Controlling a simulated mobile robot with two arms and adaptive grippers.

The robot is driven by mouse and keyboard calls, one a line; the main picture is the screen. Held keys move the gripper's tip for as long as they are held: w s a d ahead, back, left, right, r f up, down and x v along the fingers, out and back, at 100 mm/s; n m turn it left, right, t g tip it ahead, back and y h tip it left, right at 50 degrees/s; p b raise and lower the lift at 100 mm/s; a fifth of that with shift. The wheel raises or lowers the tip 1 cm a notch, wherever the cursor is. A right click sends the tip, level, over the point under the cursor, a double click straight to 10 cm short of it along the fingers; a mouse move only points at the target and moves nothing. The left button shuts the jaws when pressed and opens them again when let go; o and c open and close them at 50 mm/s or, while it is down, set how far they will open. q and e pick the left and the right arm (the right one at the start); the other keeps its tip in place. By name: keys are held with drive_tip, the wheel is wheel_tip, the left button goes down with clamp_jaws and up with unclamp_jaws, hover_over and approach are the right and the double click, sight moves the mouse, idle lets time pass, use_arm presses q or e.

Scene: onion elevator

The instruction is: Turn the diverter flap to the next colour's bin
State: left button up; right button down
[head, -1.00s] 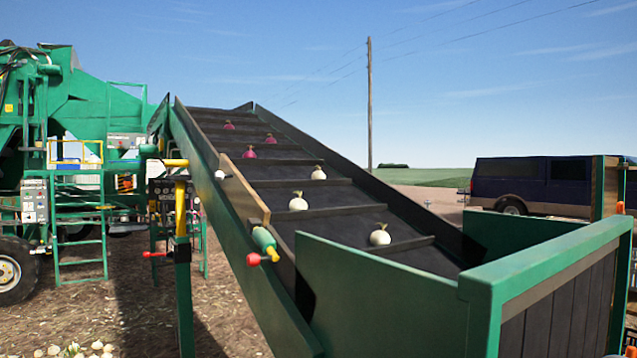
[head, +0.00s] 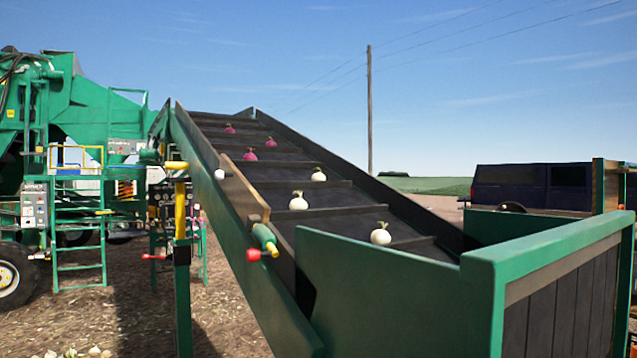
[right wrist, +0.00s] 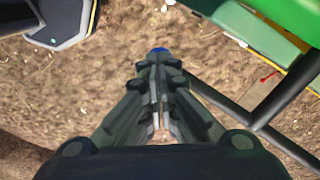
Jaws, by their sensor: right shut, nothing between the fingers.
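The tan wooden board at the left side of the belt (head: 244,190) looks like the diverter flap; it lies along the belt's edge in the head view. A green handle with a red end (head: 264,239) sticks out near its lower end. White onions (head: 298,201) and red onions (head: 249,154) lie apart on the dark slatted belt (head: 325,237). My right gripper (right wrist: 159,58) is shut and empty in the right wrist view, above bare ground. It is outside the head view. My left gripper is in no view.
A green-framed box with dark slats (head: 555,300) stands at the belt's lower right end. A green post with a yellow top (head: 183,270) and red knob stands left of the belt. A green machine with ladders (head: 75,150) and a dark van (head: 530,185) stand behind.

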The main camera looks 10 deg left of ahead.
drive_tip(key=shift+r, duration=0.1)
drive_tip(key=s+d+r+p, duration=0.3)
drive_tip(key=s+r, duration=0.1)
drive_tip(key=shift+d+r, duration=0.15)
drive_tip(key=shift+r, duration=0.25)
idle(0.4)
